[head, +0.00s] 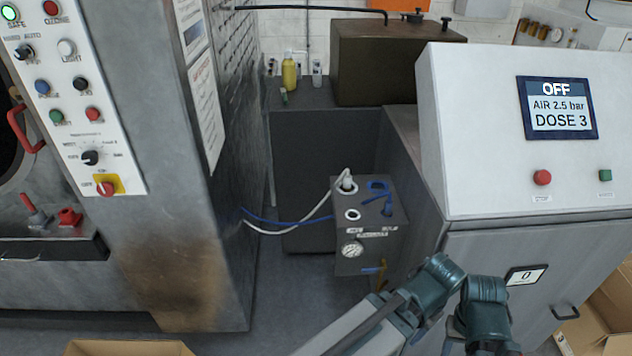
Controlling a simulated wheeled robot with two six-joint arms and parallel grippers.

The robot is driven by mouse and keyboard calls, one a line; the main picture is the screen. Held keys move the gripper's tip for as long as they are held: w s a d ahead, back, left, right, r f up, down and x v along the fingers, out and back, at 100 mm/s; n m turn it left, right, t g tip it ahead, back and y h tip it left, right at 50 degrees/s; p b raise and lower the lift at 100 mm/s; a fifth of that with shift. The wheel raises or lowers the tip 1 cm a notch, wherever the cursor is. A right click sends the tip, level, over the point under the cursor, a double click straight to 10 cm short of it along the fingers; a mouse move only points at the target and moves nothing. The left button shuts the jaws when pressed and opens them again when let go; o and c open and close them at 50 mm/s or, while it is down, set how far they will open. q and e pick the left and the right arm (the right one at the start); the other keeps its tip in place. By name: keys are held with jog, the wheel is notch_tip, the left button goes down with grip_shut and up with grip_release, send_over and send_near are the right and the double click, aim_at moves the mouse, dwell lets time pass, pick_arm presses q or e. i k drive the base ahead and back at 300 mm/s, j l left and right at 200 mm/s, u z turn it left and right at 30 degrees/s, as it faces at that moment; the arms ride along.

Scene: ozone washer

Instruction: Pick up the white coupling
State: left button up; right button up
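A white coupling (347,185) shows at the end of the white hose (312,216), on top of the grey box (370,240) in the middle of the view. It stands at the back left of the box top; I cannot tell whether it is seated in a port. A white-ringed port (352,214) lies in front of it. A blue hose loop and fitting (379,190) are to its right. Teal and grey links of my arm show at the bottom right, well below the coupling. Neither gripper's fingers are visible.
The washer (180,240) stands on the left, and the white control cabinet (490,150) reading OFF, DOSE 3 on the right. A gauge (351,250) and yellow valve (381,272) are on the box front. Open floor lies before the box.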

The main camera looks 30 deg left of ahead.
aim_at(346, 180)
jog(key=u, duration=0.95)
